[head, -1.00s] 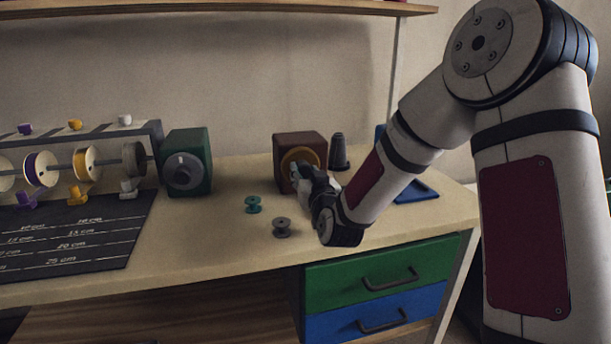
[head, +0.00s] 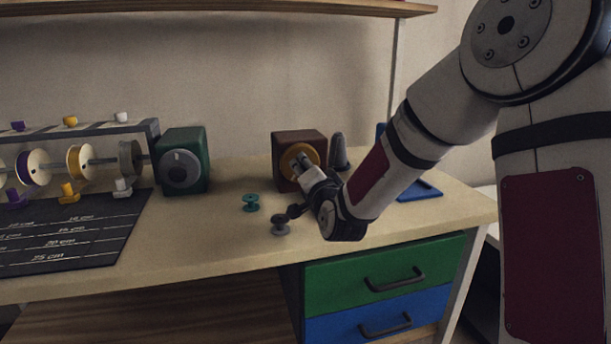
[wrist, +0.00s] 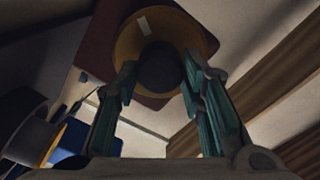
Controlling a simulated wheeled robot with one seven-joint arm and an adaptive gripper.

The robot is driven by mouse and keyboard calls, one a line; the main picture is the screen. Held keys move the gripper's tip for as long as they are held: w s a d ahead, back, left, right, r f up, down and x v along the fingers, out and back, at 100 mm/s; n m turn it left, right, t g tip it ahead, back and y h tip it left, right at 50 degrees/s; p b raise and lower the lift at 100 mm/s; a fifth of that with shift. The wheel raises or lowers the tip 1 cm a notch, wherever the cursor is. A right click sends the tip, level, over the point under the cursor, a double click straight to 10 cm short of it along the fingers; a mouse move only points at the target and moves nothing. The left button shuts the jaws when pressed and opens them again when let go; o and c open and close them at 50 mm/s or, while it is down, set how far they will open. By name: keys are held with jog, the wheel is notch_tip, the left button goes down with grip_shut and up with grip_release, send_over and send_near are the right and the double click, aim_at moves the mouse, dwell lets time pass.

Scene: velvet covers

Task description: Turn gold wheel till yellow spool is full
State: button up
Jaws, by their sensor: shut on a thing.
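The gold wheel (head: 291,152) is on the front of a dark red-brown box (head: 285,139). In the wrist view the gold wheel (wrist: 190,32) has a pale mark on its upper left and a dark round hub. My gripper (head: 303,163) reaches it from the front right, and its teal-padded fingers (wrist: 160,88) are shut on the hub from both sides. The yellow spool (head: 80,162) sits on the rack's rod at the left, with yellow thread between pale flanges. How full it is cannot be told clearly.
A green box with a grey dial (head: 181,170) stands right of the rack. A grey cone (head: 339,152) and a blue item (head: 418,191) are behind my arm. A dark marked mat (head: 75,240) lies front left.

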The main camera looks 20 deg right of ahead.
jog(key=m+b, duration=0.1)
jog(key=m, duration=0.4)
jog(key=shift+d+f+m, duration=0.1)
jog(key=shift+m, duration=0.2)
jog(key=m, duration=0.4)
jog(key=shift+m+b, duration=0.3)
jog(key=shift+b, duration=0.1)
jog(key=m, duration=0.4)
jog(key=shift+f, duration=0.1)
jog(key=m+p, duration=0.1)
jog(key=m, duration=0.4)
jog(key=shift+f, duration=0.1)
jog(key=shift+m, duration=0.3)
jog(key=o, duration=1.1)
jog(key=shift+o, duration=0.2)
jog(key=shift+s, duration=0.1)
